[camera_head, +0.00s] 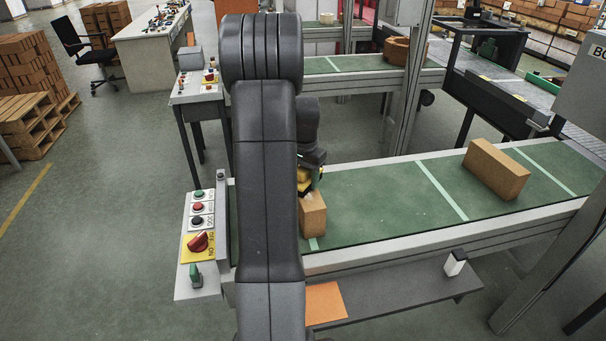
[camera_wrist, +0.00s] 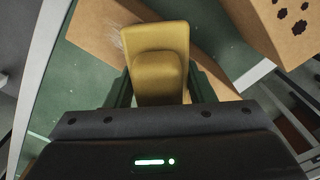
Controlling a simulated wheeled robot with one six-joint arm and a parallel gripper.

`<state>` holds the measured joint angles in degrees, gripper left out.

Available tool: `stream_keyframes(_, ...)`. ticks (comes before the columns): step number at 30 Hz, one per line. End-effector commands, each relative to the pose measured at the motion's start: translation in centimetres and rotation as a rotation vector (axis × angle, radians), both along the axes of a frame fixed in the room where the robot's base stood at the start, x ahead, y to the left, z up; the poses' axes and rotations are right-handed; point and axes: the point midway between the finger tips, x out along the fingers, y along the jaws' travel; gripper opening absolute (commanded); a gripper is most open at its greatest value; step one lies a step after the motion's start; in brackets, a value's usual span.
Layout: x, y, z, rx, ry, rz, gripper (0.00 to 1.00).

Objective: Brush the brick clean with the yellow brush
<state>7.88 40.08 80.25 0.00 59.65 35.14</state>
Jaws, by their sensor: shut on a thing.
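The yellow brush (camera_wrist: 158,62) is held between the dark green fingers of my gripper (camera_wrist: 158,88). In the head view the brush (camera_head: 303,180) is mostly hidden behind my arm. A tan brick (camera_head: 314,215) lies on the green conveyor beside my arm. It shows beneath the brush in the wrist view (camera_wrist: 95,28), with pale bristle-like streaks over its face. Whether the bristles touch it I cannot tell. A second brick (camera_head: 496,171) stands farther right on the conveyor. A brick face with dark spots (camera_wrist: 283,22) shows at the wrist view's upper right.
The green conveyor (camera_head: 380,205) has clear belt between the two bricks. A button panel with a red knob (camera_head: 198,241) stands at its left end. A grey shelf (camera_head: 400,293) with an orange sheet (camera_head: 325,303) is below the front edge. A metal post (camera_head: 404,90) rises behind.

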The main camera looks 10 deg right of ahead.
Motion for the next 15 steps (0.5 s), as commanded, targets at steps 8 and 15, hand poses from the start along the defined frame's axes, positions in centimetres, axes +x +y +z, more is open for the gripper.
stream_keyframes(8,-1.2,-0.1,-0.1,0.001,0.004,-0.001,0.28)
stream_keyframes(15,-3.2,-0.3,0.1,0.001,0.002,-0.002,0.28)
